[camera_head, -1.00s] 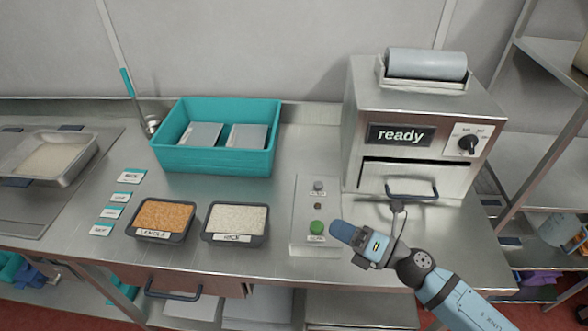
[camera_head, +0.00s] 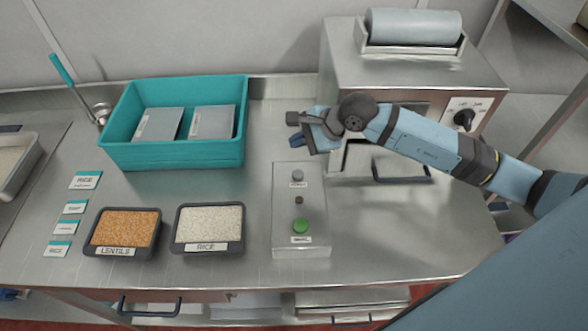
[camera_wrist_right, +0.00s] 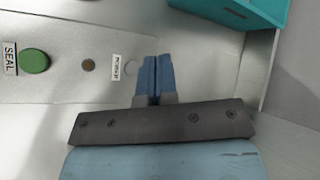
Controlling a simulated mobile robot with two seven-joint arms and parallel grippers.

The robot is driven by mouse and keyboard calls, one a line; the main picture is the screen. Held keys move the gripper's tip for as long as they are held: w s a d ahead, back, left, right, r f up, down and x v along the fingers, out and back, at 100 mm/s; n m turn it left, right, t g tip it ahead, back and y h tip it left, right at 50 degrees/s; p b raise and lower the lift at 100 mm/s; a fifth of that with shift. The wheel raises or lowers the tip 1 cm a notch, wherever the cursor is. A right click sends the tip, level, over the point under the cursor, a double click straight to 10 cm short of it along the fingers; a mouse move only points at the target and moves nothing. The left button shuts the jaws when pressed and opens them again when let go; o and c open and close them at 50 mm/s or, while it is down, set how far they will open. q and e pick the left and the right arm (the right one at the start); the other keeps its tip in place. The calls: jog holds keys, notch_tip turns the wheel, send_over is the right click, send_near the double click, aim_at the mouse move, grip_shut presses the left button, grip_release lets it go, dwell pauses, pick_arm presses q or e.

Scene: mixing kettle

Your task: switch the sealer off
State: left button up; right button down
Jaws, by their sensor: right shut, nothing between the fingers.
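The sealer (camera_head: 350,70) is a steel box with a film roll (camera_head: 414,27) on top and a dark knob (camera_head: 464,119) at its right. Its display is hidden behind my right arm. The control panel (camera_head: 285,216) left of it has a grey button (camera_head: 297,175), a small brown light (camera_head: 299,200) and a green SEAL button (camera_head: 300,226). My right gripper (camera_head: 297,140) is shut and empty, just beyond the panel's grey-button end. My left gripper is not in view.
A teal bin (camera_head: 172,156) with grey packs stands back left. Trays of lentils (camera_head: 124,228) and rice (camera_head: 208,225) sit left of the panel. The sealer's drawer handle (camera_head: 402,181) sticks out below my right arm. Steel counter right of the panel is clear.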

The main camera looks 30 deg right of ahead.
jog(key=shift+f, duration=0.1)
jog(key=b, duration=0.4)
send_over(298, 175)
notch_tip(298, 175, down, 8)
jog(key=shift+r, duration=0.1)
jog(key=shift+f+b, duration=0.35)
jog(key=shift+f, duration=0.1)
dwell(1.6)
jog(key=shift+f+b, duration=0.4)
jog(key=shift+b, duration=0.15)
jog(key=shift+f+b, duration=0.45)
jog(key=shift+b, duration=0.05)
dwell(0.5)
jog(key=shift+r, duration=0.1)
jog(key=shift+r+p, duration=0.35)
jog(key=shift+r, duration=0.4)
